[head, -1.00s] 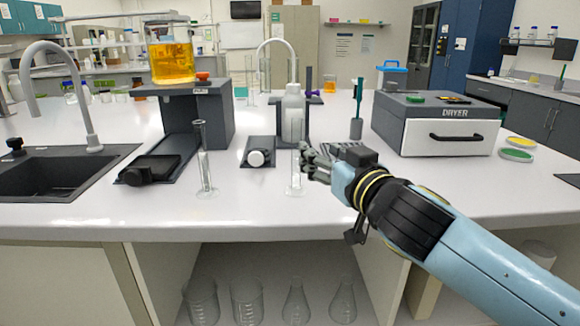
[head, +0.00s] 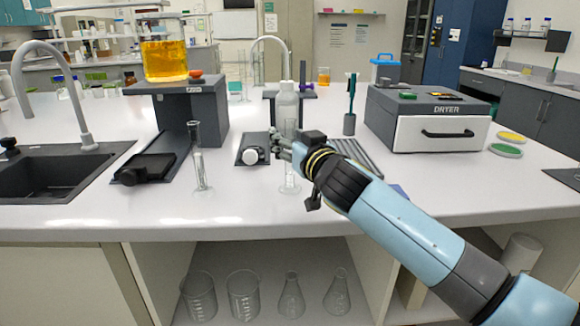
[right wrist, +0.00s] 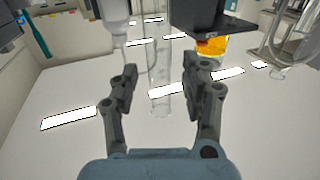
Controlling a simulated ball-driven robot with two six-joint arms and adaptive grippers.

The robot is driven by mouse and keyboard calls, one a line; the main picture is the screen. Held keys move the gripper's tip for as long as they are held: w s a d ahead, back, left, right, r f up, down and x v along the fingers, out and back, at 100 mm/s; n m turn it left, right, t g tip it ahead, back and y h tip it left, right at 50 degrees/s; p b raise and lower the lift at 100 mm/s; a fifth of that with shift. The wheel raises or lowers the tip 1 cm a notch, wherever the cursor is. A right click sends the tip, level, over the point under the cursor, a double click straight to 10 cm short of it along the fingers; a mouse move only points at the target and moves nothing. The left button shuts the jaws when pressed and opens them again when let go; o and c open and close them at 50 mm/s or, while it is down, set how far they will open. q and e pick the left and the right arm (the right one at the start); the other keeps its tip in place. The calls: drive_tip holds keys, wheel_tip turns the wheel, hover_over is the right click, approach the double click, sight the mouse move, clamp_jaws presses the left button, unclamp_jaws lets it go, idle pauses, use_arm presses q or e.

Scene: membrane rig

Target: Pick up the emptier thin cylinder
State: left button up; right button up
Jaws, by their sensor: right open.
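Two thin clear glass cylinders stand upright on the white bench in the head view. The left cylinder (head: 198,165) stands in front of the dark stand. The right cylinder (head: 289,178) shows below my right gripper (head: 279,148), which covers its upper part. The fill levels are too faint to compare. In the right wrist view my right gripper (right wrist: 160,90) is open, with a clear upright cylinder (right wrist: 160,65) seen between its fingers. My left gripper is not in view.
A white bottle (head: 288,105) stands behind my right gripper. A beaker of orange liquid (head: 165,62) sits on the dark stand (head: 207,115). Dark balances, a sink (head: 55,172) and a dryer (head: 440,130) are around. The front bench strip is clear.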

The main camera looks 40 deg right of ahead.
clamp_jaws()
idle(0.7)
drive_tip(key=shift+r+p, duration=0.3)
drive_tip(key=shift+r, duration=0.5)
drive_tip(key=s+d+r, duration=0.4)
drive_tip(key=s+r, duration=0.5)
drive_tip(key=s, duration=0.1)
drive_tip(key=shift+s+d+r, duration=0.2)
drive_tip(key=shift+s+d, duration=0.15)
drive_tip(key=o, duration=0.7)
unclamp_jaws()
